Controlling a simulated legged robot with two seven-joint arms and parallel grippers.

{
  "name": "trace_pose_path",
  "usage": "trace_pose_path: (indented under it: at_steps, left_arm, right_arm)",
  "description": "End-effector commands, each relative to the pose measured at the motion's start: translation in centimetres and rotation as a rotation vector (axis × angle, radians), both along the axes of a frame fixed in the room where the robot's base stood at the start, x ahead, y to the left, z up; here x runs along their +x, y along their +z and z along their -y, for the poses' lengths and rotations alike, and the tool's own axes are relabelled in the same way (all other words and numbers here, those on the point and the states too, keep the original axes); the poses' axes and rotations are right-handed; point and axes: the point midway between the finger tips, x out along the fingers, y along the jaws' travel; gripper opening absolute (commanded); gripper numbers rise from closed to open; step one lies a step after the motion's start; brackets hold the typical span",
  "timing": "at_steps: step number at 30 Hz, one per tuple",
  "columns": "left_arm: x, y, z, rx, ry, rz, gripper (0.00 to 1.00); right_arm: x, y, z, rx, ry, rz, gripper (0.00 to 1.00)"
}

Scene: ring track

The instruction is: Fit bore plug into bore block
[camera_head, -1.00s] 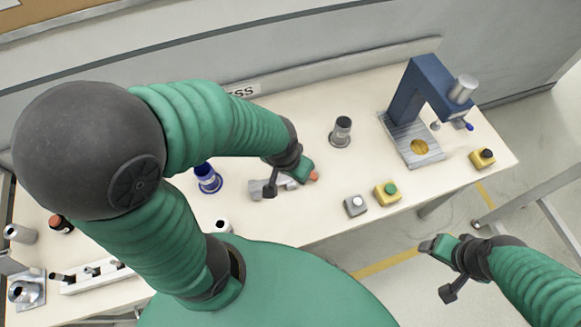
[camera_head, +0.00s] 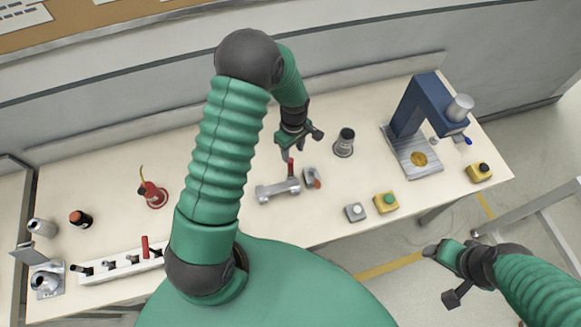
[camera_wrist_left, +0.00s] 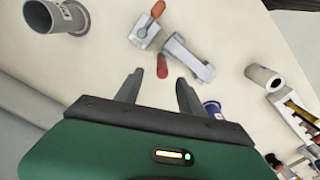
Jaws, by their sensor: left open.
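A grey elongated metal block (camera_head: 278,190) lies on the table near the middle. It also shows in the wrist view (camera_wrist_left: 192,58). A small red-handled piece (camera_head: 291,168), which may be the bore plug, shows at the block's far side and in the wrist view (camera_wrist_left: 162,66). I cannot tell whether it sits in the block, and no bore is clear. My left gripper (camera_head: 287,153) is above and just behind this piece. In the wrist view its fingers (camera_wrist_left: 159,92) are apart and empty. My right gripper (camera_head: 432,248) hangs off the table's front edge; its jaw gap is unclear.
An orange-handled clamp (camera_head: 311,178) stands right of the block. A dark flanged cylinder (camera_head: 344,142), a blue press (camera_head: 420,105) and button boxes (camera_head: 386,202) are further right. My left arm hides part of the table.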

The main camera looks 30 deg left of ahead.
Motion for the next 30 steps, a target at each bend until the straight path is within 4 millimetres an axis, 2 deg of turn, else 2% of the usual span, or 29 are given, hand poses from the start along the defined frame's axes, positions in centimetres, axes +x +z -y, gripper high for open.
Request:
trace_pose_path:
  at_steps: [3, 8, 11, 14, 16, 19, 24, 26, 30]
  left_arm:
    - [-0.1, -2.6, -0.2, -0.002, 0.000, -0.004, 0.46]
    - [-0.1, -4.4, -0.3, -0.002, 0.000, 0.001, 0.46]
    - [-0.5, -5.5, -0.4, -0.004, -0.001, -0.002, 0.46]
    - [-0.9, -7.1, -0.5, -0.004, -0.001, -0.002, 0.46]
    - [-0.7, -8.5, -0.5, -0.002, -0.002, 0.001, 0.46]
    - [-0.6, -9.4, -0.5, -0.001, -0.001, 0.002, 0.46]
    - [-0.6, -9.5, -0.4, -0.001, -0.002, 0.003, 0.46]
    - [-0.6, -9.5, -0.4, -0.001, -0.002, 0.003, 0.41]
    - [-0.6, -9.5, -0.5, -0.001, -0.002, 0.003, 0.23]
  right_arm:
    - [0.0, 0.8, 0.0, 0.000, 0.000, 0.000, 0.68]
    - [0.0, 1.2, 0.0, 0.000, 0.000, 0.000, 0.68]
    - [0.0, 2.2, 0.0, 0.000, 0.000, 0.000, 0.68]
    - [0.0, 3.4, 0.0, 0.000, 0.000, 0.000, 0.68]
    - [0.0, 3.4, 0.0, 0.000, 0.000, 0.001, 0.68]
    - [0.0, 3.5, 0.0, 0.000, 0.000, 0.000, 0.68]
    - [0.0, 3.4, 0.0, 0.000, 0.000, 0.000, 0.68]
    - [0.0, 3.4, 0.0, 0.000, 0.000, 0.000, 0.68]
    - [0.0, 3.4, 0.0, 0.000, 0.000, 0.000, 0.68]
